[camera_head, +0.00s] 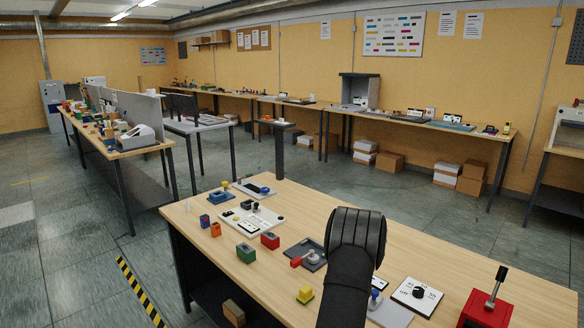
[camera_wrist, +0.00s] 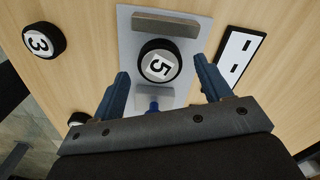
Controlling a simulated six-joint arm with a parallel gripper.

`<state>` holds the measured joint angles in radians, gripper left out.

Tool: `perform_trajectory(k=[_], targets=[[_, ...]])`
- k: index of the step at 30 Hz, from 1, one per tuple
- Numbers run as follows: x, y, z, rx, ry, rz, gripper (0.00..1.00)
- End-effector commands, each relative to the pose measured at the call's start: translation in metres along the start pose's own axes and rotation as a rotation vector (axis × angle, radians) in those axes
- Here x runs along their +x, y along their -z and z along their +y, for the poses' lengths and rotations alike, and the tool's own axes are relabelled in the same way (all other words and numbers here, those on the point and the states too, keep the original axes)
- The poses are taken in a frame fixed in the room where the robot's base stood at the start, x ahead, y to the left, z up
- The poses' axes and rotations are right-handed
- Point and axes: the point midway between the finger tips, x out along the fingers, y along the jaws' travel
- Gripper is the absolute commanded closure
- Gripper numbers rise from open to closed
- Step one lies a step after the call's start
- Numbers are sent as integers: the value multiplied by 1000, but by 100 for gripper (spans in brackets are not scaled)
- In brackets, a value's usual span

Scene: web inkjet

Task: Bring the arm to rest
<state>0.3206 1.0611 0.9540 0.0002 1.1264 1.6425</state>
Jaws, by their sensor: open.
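My gripper (camera_wrist: 160,67) is open in the wrist view, its two blue fingers wide apart with nothing held. Beyond the fingers, between them in the picture, a black round piece marked 5 (camera_wrist: 158,63) lies on a light grey plate (camera_wrist: 130,50) with two grey blocks. I cannot tell how far above it the fingers are. In the head view my dark arm (camera_head: 347,285) reaches over the wooden table (camera_head: 240,285), and its fingers are hidden.
A black piece marked 3 (camera_wrist: 44,41) lies left of the plate, and a white slotted panel (camera_wrist: 234,62) lies right. A red lever box (camera_head: 485,309), a white dial panel (camera_head: 417,296), and coloured blocks (camera_head: 246,252) stand on the table around my arm.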

Motion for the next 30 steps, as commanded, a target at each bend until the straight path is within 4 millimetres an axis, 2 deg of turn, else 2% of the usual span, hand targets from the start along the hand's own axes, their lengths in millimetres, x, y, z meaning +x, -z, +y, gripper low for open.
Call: perform_trajectory(k=[2,3,6,20,30], targets=[[16,0,1,0,-5,0,29],[14,0,0,0,0,0,29],[-12,0,-1,0,4,0,29],[-103,0,0,0,2,0,29],[-32,0,1,0,-4,0,29]])
